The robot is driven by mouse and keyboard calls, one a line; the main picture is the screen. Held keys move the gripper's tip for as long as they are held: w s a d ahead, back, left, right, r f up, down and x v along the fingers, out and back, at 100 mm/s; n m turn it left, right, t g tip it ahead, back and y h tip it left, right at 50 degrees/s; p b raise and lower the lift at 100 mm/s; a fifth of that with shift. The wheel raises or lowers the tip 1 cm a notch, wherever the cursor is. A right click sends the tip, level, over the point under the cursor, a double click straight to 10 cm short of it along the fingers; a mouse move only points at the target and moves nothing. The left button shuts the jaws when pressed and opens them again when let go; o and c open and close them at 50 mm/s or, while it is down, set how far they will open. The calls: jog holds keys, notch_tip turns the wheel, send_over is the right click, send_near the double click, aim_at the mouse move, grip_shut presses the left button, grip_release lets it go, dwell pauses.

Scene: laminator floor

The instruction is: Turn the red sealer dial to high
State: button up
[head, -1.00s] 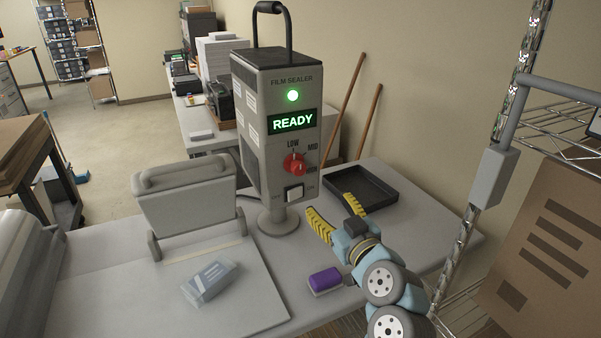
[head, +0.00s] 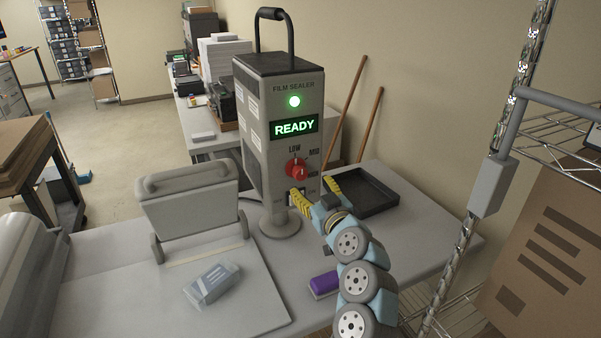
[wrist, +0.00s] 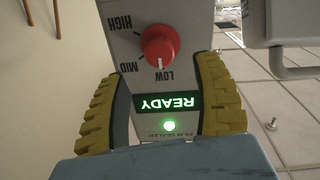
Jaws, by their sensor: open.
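The grey film sealer (head: 255,130) stands upright on the table, its screen reading READY under a lit green light. Its red dial (head: 296,168) sits on the front panel among LOW, MID and HIGH labels. In the wrist view, upside down, the red dial (wrist: 160,42) has a white mark pointing at LOW. My gripper (head: 315,189) is open and empty, with yellow ribbed fingers.
A black tray (head: 375,200) lies right of the sealer. A purple block (head: 323,284) and a clear packet (head: 212,284) lie in front. A lidded grey press (head: 195,207) stands at left. A metal shelf post (head: 490,187) rises at right.

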aim_at(302, 175)
jog(key=shift+p+x, duration=0.45)
jog(key=shift+x, duration=3.15)
jog(key=shift+r, duration=0.1)
grip_shut()
